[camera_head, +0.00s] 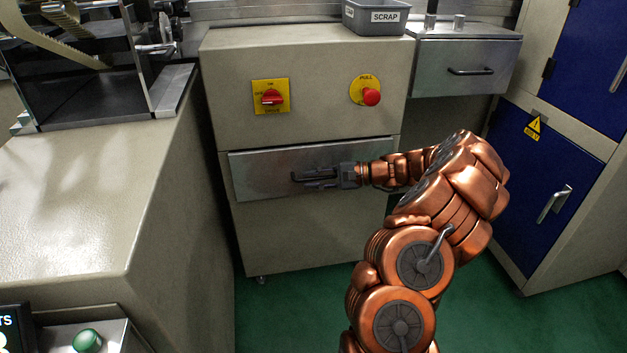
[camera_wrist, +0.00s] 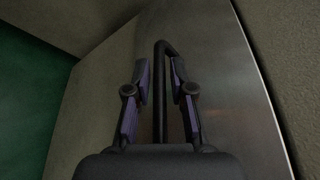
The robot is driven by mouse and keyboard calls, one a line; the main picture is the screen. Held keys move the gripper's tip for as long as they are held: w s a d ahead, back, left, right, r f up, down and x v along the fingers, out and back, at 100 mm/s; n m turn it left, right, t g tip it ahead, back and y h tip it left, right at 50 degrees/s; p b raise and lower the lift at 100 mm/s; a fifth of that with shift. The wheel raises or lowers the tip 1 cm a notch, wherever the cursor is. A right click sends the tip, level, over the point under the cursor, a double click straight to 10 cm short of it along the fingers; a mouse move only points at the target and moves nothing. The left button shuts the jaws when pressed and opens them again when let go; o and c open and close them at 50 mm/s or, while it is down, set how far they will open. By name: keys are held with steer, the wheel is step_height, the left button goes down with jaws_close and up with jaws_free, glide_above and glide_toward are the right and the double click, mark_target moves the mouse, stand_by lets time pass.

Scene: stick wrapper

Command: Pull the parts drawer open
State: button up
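A silver metal drawer front (camera_head: 262,162) sits in the beige cabinet, below the switches, and looks flush with it. My gripper (camera_head: 300,179) is in front of this drawer, reaching in from the right. In the wrist view the dark bar handle (camera_wrist: 160,62) stands out from the drawer face (camera_wrist: 215,75). My gripper's two fingers (camera_wrist: 160,85) are apart, one on each side of the handle bar, with gaps visible beside it. In the head view the gripper covers most of the handle.
The cabinet carries a red rotary switch (camera_head: 271,97) and a red knob (camera_head: 371,97). A second drawer (camera_head: 466,67) with a dark handle is at the upper right, beside a grey scrap bin (camera_head: 379,17). A beige machine bed (camera_head: 80,200) stands left. Green floor (camera_head: 300,310) lies below.

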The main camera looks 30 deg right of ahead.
jaws_close()
stand_by(0.5)
